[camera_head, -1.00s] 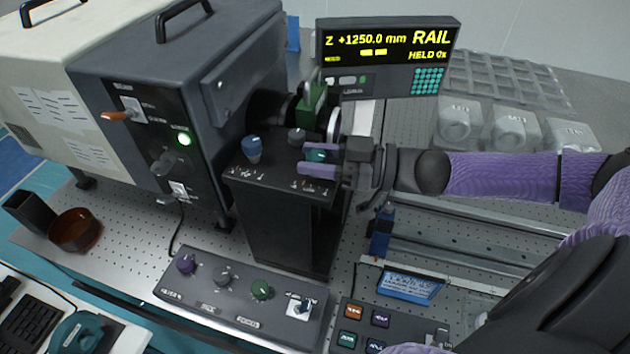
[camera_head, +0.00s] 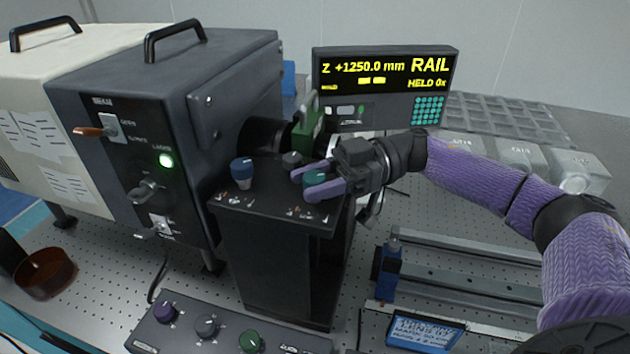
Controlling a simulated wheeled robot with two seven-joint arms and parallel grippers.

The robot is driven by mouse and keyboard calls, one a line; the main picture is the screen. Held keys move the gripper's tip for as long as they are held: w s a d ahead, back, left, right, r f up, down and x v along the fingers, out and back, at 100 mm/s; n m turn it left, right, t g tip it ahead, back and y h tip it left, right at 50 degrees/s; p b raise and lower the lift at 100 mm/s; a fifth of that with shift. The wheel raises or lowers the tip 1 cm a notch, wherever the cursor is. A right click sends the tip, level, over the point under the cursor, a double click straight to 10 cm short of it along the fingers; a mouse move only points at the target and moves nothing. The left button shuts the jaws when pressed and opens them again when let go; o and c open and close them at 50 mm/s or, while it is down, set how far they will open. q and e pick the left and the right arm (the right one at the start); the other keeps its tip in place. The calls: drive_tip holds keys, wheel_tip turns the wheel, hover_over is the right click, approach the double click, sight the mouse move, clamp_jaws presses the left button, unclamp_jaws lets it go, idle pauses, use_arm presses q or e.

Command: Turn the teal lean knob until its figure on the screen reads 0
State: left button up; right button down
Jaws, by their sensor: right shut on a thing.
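The teal lean knob (camera_head: 316,180) sits on top of the black pedestal (camera_head: 283,209), near its right edge. My right gripper (camera_head: 308,184), with purple fingers, comes in from the right and is shut on the teal knob, partly hiding it. A blue knob (camera_head: 242,172) and a grey knob (camera_head: 291,160) stand on the same top. The screen (camera_head: 385,72) behind reads "Z +1250.0 mm", "RAIL" and "HELD 0x"; no lean figure is legible. My left gripper is not in view.
A panel of knobs (camera_head: 184,340) lies in front. Rails (camera_head: 460,271) and a blue sign (camera_head: 425,333) lie to the right. A brown bowl (camera_head: 47,273) is at the far left.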

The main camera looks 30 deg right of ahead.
drive_tip(key=shift+r, duration=0.15)
drive_tip(key=shift+c, duration=1.5)
unclamp_jaws()
drive_tip(key=s+d+b, duration=0.1)
drive_tip(key=d, duration=0.8)
drive_tip(key=shift+d, duration=0.4)
